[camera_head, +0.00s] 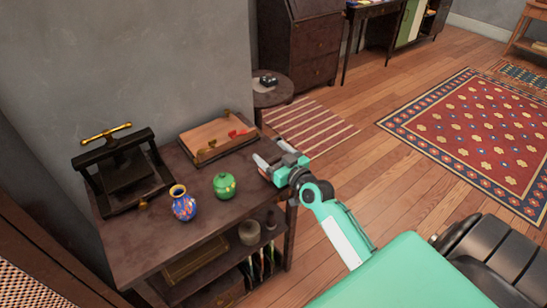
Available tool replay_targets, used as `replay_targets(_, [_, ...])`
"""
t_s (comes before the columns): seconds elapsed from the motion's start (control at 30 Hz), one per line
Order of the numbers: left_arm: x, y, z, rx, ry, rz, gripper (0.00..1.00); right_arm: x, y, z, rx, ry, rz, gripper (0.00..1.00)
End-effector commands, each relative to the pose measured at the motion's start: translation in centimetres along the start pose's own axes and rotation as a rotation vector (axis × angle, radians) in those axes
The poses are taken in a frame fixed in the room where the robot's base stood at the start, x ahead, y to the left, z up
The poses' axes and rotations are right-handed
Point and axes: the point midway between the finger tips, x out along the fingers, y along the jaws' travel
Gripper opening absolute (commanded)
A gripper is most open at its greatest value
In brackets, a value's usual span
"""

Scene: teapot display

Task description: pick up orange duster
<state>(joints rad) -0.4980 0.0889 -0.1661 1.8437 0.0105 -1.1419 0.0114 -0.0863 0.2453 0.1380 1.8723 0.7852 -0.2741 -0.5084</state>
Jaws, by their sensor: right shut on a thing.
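My right gripper (264,168) is at the right end of the dark shelf top, with its fingers pointing left. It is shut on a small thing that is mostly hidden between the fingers. I cannot tell from this view whether that thing is the orange duster. I do not clearly make out an orange duster anywhere else. An orange-brown board with small red and yellow pieces lies in a shallow tray (196,155) at the back of the top. My left gripper is not in view.
The dark shelf unit (140,240) holds a black press with a brass handle (124,170), a blue patterned vase (184,207) and a green lidded pot (224,186). Lower shelves hold several items. A round side table (272,95) stands behind. Open wooden floor lies right.

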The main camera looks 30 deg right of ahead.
Motion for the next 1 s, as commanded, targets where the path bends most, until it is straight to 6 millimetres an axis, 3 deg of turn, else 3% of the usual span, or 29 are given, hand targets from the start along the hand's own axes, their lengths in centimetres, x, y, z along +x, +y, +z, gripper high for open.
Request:
replay_targets(0.17, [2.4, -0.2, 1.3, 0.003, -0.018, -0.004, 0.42, 0.0, 0.0, -3.3, 0.001, 0.005, 0.001, 0.54])
replay_targets(0.4, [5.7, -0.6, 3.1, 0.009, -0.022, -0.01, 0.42, 0.0, 0.0, -10.7, 0.0, 0.007, 0.001, 0.54])
replay_targets(0.6, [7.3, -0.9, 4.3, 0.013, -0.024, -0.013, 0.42, 0.0, 0.0, -15.7, -0.001, 0.005, 0.0, 0.54])
replay_targets(0.8, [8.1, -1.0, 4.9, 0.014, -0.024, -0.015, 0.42, 0.0, 0.0, -18.3, 0.0, 0.001, 0.0, 0.54])
replay_targets(1.0, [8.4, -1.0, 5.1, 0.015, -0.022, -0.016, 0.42, 0.0, 0.1, -19.2, 0.001, 0.0, 0.001, 0.54])
